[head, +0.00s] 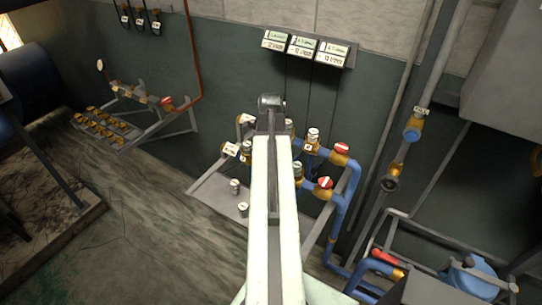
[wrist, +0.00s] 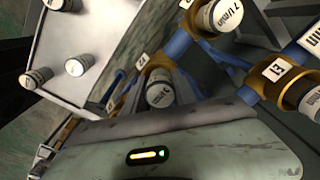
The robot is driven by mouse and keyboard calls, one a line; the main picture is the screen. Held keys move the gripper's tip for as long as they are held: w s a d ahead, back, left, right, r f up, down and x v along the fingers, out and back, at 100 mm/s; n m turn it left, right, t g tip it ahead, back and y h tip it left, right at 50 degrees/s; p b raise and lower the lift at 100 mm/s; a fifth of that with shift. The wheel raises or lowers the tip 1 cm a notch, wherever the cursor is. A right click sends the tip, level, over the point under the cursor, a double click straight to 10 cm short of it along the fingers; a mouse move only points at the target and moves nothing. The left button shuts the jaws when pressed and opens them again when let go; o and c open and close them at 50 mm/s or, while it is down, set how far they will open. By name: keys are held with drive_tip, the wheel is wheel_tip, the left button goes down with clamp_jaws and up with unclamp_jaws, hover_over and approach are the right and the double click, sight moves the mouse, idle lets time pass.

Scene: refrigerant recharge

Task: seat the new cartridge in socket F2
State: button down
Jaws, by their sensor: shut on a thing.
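In the wrist view a white cartridge marked 3 l/min (wrist: 160,94) is in line with a gold socket (wrist: 155,72). The tag beside that socket (wrist: 141,62) seems to read F2. I cannot tell how deep the cartridge sits. My gripper (wrist: 160,122) shows only as a grey-green housing with a lit strip, just below this cartridge. Its fingers are hidden behind the housing, and it appears shut on the cartridge. In the head view the gripper end (head: 270,102) is over the manifold, and my arm hides the cartridge.
Loose cartridges (wrist: 75,67) stand on a pale shelf (wrist: 105,30). A 7 l/min cartridge (wrist: 224,15) and another at right (wrist: 312,103) sit in neighbouring gold sockets. Blue pipes with red-capped valves (head: 341,149) are right of my arm. Three labelled boxes (head: 304,46) hang above.

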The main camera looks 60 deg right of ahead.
drive_tip(key=shift+s+a+f, duration=0.5)
drive_tip(key=shift+a+f, duration=0.2)
drive_tip(key=shift+f, duration=0.05)
drive_tip(key=c, duration=0.9)
unclamp_jaws()
drive_tip(key=p, duration=0.1)
drive_tip(key=r+p, duration=0.1)
drive_tip(key=d+r+p, duration=0.1)
drive_tip(key=shift+w+r+p, duration=0.25)
drive_tip(key=shift+w+p, duration=0.1)
wheel_tip(320, 180, up, 7)
drive_tip(key=p, duration=0.6)
drive_tip(key=shift+a+p, duration=0.1)
drive_tip(key=shift+p, duration=0.25)
drive_tip(key=shift+f, duration=0.1)
wheel_tip(320, 180, up, 6)
drive_tip(key=p, duration=0.6)
